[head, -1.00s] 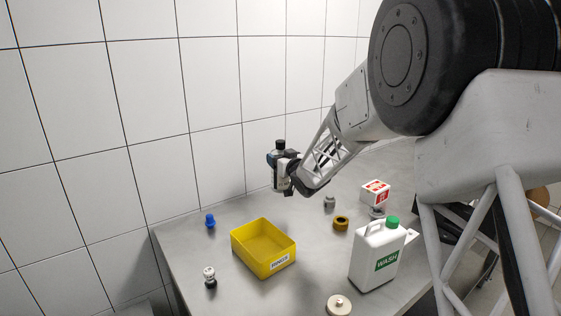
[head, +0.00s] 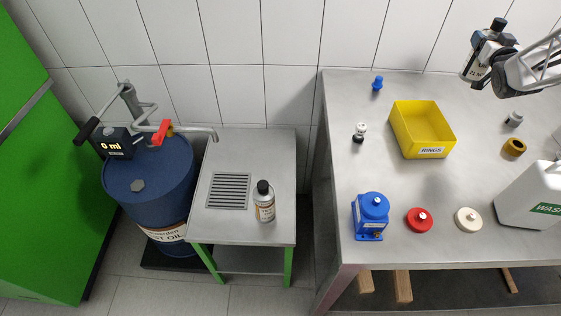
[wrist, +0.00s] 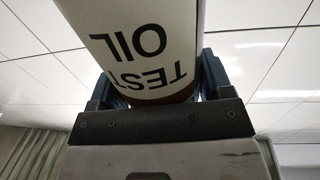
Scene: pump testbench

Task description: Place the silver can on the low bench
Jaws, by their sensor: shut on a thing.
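My gripper (head: 493,66) is shut on a can (head: 476,66) with a black cap, held upright above the far right of the steel table. In the wrist view the can's pale label (wrist: 145,45) reads TEST OIL upside down, between the fingers (wrist: 155,95). Its bare metal is hard to make out. The low bench (head: 225,150) is a small steel-topped stand with green legs, left of the table and far from my gripper. A similar silver can (head: 265,206) with a black cap stands upright on its front right part.
A grille (head: 229,191) fills the bench's middle left. A blue oil drum (head: 150,185) with a hand pump stands left, its spout (head: 195,130) reaching over the bench. The table holds a yellow bin (head: 423,130), a blue pump part (head: 371,215) and a white wash jug (head: 530,195).

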